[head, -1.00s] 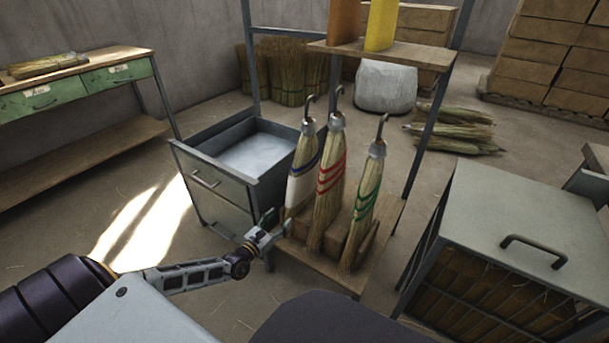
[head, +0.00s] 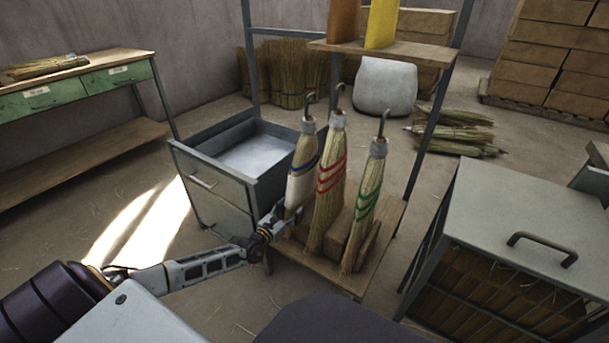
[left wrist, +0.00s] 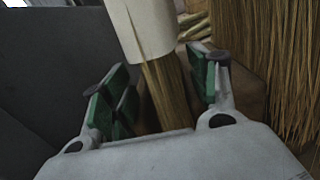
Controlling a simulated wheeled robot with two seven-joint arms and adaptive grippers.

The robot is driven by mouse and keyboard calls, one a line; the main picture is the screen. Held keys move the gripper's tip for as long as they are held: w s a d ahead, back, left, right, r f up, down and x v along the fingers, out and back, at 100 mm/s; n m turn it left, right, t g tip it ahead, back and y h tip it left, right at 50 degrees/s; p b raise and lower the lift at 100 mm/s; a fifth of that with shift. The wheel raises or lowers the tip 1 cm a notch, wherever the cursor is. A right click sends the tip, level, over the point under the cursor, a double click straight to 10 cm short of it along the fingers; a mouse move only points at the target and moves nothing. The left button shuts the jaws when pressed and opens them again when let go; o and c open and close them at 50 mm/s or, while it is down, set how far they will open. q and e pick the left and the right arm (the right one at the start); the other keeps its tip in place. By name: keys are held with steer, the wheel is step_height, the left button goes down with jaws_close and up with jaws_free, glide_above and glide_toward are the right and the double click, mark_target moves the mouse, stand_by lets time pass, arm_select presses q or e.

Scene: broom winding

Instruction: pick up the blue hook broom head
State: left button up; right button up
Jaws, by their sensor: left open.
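The blue hook broom head (head: 301,170) stands leftmost of three on a low wooden shelf. It has a blue band, a white wrap and a grey metal hook at its top. My left gripper (head: 281,215) is at its lower part, below the white wrap. In the left wrist view, the open gripper (left wrist: 165,95) has its green-padded fingers on either side of the blue hook broom head's bristles (left wrist: 166,92), with gaps visible beside them. The red-banded broom head (head: 329,185) and green-banded broom head (head: 365,205) stand to its right. My right gripper is not in view.
An open metal drawer cabinet (head: 215,190) stands close on the left. The wooden shelf (head: 345,283) has wood blocks behind the broom heads. A grey cabinet with a handle (head: 520,215) is at the right. Red-banded bristles (left wrist: 285,70) stand close beside the right finger.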

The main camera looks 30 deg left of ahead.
arm_select(q)
steer(key=w, duration=0.1)
steer(key=w+b, duration=0.1)
steer(key=w, duration=0.1)
steer(key=w+b, duration=0.1)
steer(key=w, duration=0.1)
steer(key=shift+d, duration=0.3)
stand_by(0.4)
steer(key=shift+c, duration=0.3)
steer(key=shift+c, duration=1.1)
steer(key=c, duration=1)
jaws_close()
steer(key=shift+w+r, duration=0.1)
